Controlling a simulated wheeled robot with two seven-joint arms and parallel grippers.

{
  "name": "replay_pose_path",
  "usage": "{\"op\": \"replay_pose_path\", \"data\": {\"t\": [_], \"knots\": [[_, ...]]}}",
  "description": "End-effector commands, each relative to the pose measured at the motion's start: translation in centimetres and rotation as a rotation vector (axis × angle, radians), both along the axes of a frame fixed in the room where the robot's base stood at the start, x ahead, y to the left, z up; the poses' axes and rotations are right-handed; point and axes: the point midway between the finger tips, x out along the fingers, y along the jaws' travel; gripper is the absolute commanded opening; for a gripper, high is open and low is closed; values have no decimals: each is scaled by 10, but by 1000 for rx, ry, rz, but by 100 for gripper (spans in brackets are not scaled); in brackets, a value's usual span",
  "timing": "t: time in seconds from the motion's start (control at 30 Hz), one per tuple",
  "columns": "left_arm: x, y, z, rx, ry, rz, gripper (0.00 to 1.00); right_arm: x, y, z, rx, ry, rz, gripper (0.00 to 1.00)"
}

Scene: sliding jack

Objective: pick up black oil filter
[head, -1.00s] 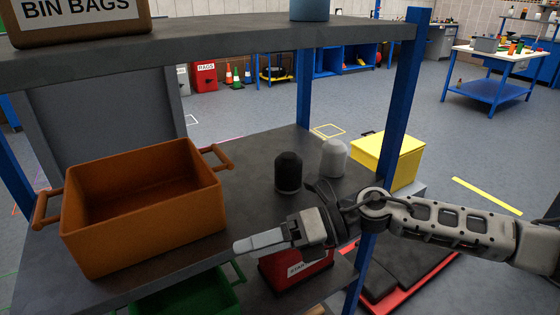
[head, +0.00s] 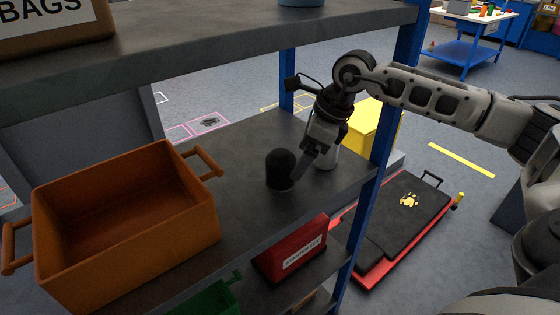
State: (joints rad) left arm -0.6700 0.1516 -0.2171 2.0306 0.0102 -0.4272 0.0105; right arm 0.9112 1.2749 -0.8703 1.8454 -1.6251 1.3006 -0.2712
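The black oil filter (head: 280,168) stands upright on the dark middle shelf, right of the orange bin. My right gripper (head: 297,178) points down at the filter's right side, its fingers very close to or touching it. The fingers overlap in this view, so I cannot tell whether they are open or shut. My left gripper is not in view.
The orange bin (head: 125,225) fills the shelf's left side. The upper shelf (head: 210,45) hangs above, and a blue post (head: 366,215) stands at the right. A red box (head: 290,248) sits on the shelf below. The shelf behind the filter is clear.

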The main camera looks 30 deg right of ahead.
Motion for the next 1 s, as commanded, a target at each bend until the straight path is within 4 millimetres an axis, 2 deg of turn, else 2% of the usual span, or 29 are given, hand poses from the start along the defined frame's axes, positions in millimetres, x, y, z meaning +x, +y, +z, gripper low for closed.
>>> {"op": "replay_pose_path", "data": {"t": [0.1,0.3,0.7,0.93,0.97,1.0], "knots": [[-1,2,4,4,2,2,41,16,16,3,4,-2,3,82],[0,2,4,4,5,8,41,26,25,0,0,-1,1,82],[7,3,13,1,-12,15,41,39,38,-44,2,0,-1,82],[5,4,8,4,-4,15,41,39,38,-47,1,-1,0,82],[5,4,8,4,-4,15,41,39,38,-47,1,-1,0,79],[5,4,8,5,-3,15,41,39,38,-47,1,-1,0,68]]}}
